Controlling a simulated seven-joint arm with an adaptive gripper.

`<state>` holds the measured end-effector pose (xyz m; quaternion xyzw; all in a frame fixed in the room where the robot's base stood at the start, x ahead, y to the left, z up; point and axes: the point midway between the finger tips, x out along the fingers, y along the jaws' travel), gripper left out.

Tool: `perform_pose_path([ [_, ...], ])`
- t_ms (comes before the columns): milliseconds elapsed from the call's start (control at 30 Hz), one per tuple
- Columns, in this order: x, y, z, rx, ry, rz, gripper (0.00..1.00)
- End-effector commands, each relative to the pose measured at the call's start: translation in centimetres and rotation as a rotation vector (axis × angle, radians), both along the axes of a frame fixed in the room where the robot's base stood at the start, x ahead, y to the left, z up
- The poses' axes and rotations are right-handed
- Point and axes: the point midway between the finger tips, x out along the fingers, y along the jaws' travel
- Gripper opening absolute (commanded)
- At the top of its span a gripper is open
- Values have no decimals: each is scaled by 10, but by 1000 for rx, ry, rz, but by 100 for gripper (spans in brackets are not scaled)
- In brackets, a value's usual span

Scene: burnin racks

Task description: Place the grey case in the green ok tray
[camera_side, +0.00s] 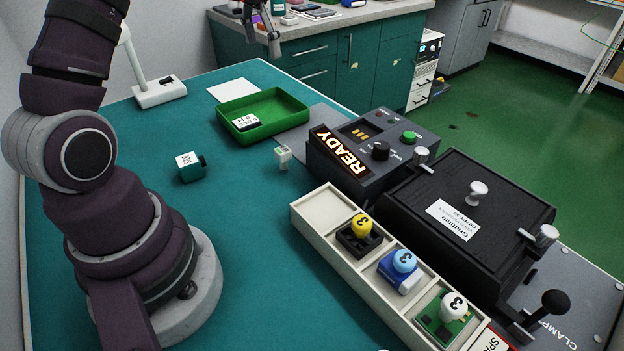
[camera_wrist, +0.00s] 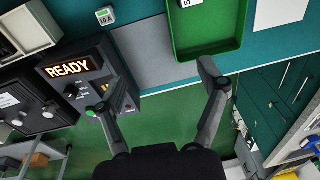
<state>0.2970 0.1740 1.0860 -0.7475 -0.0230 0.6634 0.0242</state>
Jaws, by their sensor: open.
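The green tray (camera_side: 295,105) lies on the teal table, and part of it shows in the wrist view (camera_wrist: 233,45). A white-labelled piece (camera_side: 245,122) is at the tray's near left; I cannot tell if it is a label or an object. A small pale grey labelled block (camera_side: 283,156) stands between tray and READY unit, and also shows in the wrist view (camera_wrist: 105,16). It may be the grey case; I cannot be sure. My gripper (camera_side: 262,38) is open and empty, high beyond the tray; its spread fingers show in the wrist view (camera_wrist: 150,88).
A teal labelled block (camera_side: 190,167) lies left of the tray. The READY unit (camera_side: 375,150), black lidded box (camera_side: 465,220) and cream rack (camera_side: 330,215) with numbered knobbed pieces stand right. A white stand (camera_side: 158,92) is at back left. Table front is clear.

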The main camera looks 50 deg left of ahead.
Motion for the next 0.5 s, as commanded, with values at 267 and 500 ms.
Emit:
perform_pose_path([
  [267,-65,-126,46,7,-229,-17,73],
  [500,-124,-170,17,-53,-360,-18,73],
])
